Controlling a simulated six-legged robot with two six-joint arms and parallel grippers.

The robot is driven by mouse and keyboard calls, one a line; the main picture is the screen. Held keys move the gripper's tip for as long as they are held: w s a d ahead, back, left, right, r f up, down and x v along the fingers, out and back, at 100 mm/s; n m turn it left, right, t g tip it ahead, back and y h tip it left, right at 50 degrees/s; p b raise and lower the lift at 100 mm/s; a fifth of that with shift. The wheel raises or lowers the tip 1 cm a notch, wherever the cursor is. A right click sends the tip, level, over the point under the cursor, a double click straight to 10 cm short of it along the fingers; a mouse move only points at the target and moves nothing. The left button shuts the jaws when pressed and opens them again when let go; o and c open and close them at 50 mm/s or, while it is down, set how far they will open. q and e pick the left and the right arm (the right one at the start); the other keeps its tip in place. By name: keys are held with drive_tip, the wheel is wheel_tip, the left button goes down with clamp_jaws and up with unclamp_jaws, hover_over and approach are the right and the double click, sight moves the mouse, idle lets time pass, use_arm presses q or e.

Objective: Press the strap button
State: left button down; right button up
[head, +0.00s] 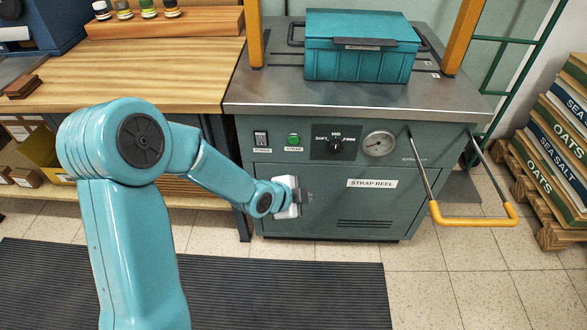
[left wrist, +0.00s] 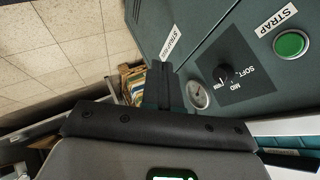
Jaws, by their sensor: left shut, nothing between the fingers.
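The strap button is a round green button (head: 294,139) on the front panel of the grey-green strapping machine (head: 300,190), above a label reading STRAP. It also shows at the right of the left wrist view as a green button (left wrist: 290,44) in a light ring. My left gripper (head: 307,196) is in front of the machine's lower door, below the button and apart from it. Its dark fingers are shut and empty, and they also show in the left wrist view (left wrist: 158,85). My right gripper is in neither view.
Beside the button are a power switch (head: 261,139), a dial (head: 336,143) and a gauge (head: 379,143). A yellow handle (head: 470,221) juts out at the right. A teal crate (head: 360,62) sits on top between orange posts. A wooden bench (head: 150,75) stands left.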

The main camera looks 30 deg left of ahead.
sight(294, 140)
use_arm(q)
drive_tip(key=w+a+r+m+t+y+b, duration=0.1)
drive_tip(key=w+a+r+m+t+b, duration=0.1)
drive_tip(key=a+m, duration=0.3)
drive_tip(key=shift+w+a+r+t+b, duration=0.2)
drive_tip(key=shift+a+r+t+b, duration=0.1)
drive_tip(key=shift+a+r+b, duration=0.45)
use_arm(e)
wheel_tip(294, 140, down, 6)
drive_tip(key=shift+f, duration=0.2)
use_arm(q)
drive_tip(key=shift+d, duration=0.2)
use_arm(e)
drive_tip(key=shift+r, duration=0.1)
use_arm(q)
drive_tip(key=shift+w+a+f+p, duration=0.1)
drive_tip(key=shift+w+a+p, duration=0.65)
drive_tip(key=shift+w+p, duration=0.5)
drive_tip(key=shift+w+a+p, duration=0.8)
drive_tip(key=shift+w+p, duration=0.3)
drive_tip(key=shift+w, duration=0.2)
drive_tip(key=shift+w+a+f+p, duration=0.1)
drive_tip(key=shift+w+a+p, duration=0.65)
drive_tip(key=shift+w+p, duration=0.5)
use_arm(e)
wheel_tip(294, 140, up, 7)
